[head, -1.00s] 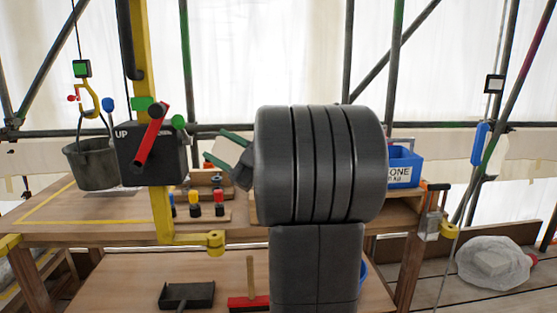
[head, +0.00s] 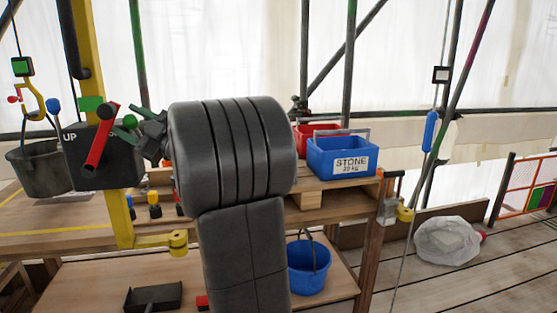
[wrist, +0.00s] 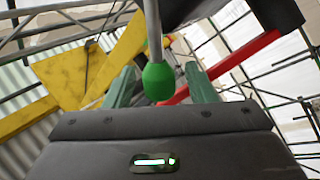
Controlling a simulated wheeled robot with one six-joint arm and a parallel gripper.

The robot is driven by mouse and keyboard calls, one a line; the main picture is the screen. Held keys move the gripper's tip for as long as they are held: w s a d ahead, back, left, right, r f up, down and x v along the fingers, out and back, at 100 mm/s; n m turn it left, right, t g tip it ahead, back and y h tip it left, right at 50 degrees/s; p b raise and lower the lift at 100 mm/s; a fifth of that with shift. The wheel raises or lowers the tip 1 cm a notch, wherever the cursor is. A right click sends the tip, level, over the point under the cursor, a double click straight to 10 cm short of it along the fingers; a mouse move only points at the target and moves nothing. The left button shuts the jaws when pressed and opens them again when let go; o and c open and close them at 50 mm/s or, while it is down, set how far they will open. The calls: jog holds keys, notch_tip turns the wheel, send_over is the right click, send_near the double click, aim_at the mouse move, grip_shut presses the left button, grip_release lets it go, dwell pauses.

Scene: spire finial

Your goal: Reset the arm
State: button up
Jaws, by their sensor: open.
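My gripper (wrist: 160,70) is open in the wrist view, with its two green fingers apart. A green knob (wrist: 162,82) on a grey rod shows between the fingers, and I see neither finger clearly touching it. In the head view my gripper (head: 143,114) is partly hidden behind my thick dark arm, close beside the dark winch box (head: 85,165) marked UP. A red handle (head: 101,137) and a green knob (head: 130,121) stick out of that box. The red handle also crosses the wrist view (wrist: 235,62) at the right.
A yellow post (head: 120,218) carries the box. A grey bucket (head: 34,172) hangs at the left. A blue STONE crate (head: 341,158) and red crate (head: 303,133) stand on the bench; a blue bucket (head: 308,266) is below. A wrapped bundle (head: 447,240) lies on the boards.

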jog(key=shift+d, duration=0.1)
jog(key=b+v, duration=0.1)
jog(key=v, duration=1.3)
jog(key=p+x, duration=0.1)
jog(key=x, duration=1.3)
jog(key=shift+a, duration=0.3)
jog(key=p, duration=0.1)
jog(key=r+m+p, duration=0.1)
jog(key=p, duration=0.1)
jog(key=shift+w+d+r+t+h, duration=0.1)
jog(key=shift+w+d+t+h, duration=0.05)
jog(key=shift+w+t+h, duration=0.2)
jog(key=shift+w+r+m+p, duration=0.1)
jog(key=shift+m+p, duration=0.3)
jog(key=shift+p, duration=0.25)
jog(key=shift+h, duration=0.25)
jog(key=shift+w+p, duration=0.1)
jog(key=shift+p, duration=0.2)
